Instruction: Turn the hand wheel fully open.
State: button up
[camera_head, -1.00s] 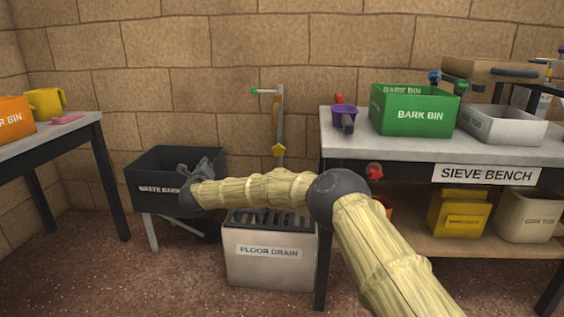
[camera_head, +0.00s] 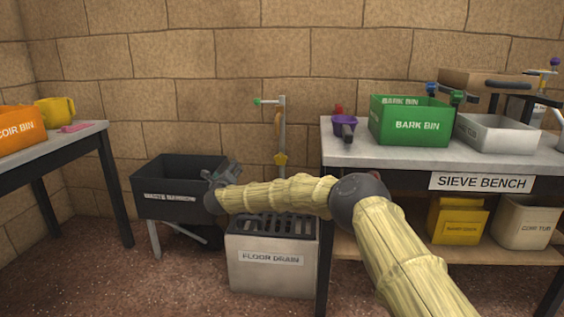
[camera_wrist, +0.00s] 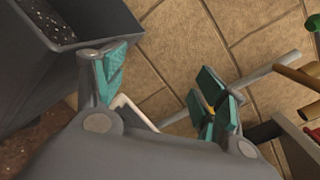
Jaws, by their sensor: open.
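A grey standing pipe (camera_head: 282,125) rises by the back wall behind the floor drain. A small yellow part (camera_head: 281,159) sits low on it; it may be the hand wheel, but its shape is too small to be sure. My gripper (camera_head: 228,173) is left of it and lower, over the right rim of the waste barrow. In the wrist view my gripper (camera_wrist: 165,80) is open, with nothing between its teal pads. The pipe (camera_wrist: 268,68) runs behind the right finger, which hides most of a yellow bit there.
The waste barrow (camera_head: 180,178) stands at left, its dark wall (camera_wrist: 95,25) close to my left finger. The floor drain (camera_head: 270,275) is below my forearm. The sieve bench (camera_head: 345,155) is at right, with a purple cup (camera_head: 344,121) and green bark bin (camera_head: 410,125).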

jog(key=s+d+r+p, duration=0.2)
jog(key=d, duration=1.4)
jog(key=shift+s+d, duration=0.15)
jog(key=shift+s, duration=0.1)
dwell(2.6)
jog(key=shift+w, duration=0.15)
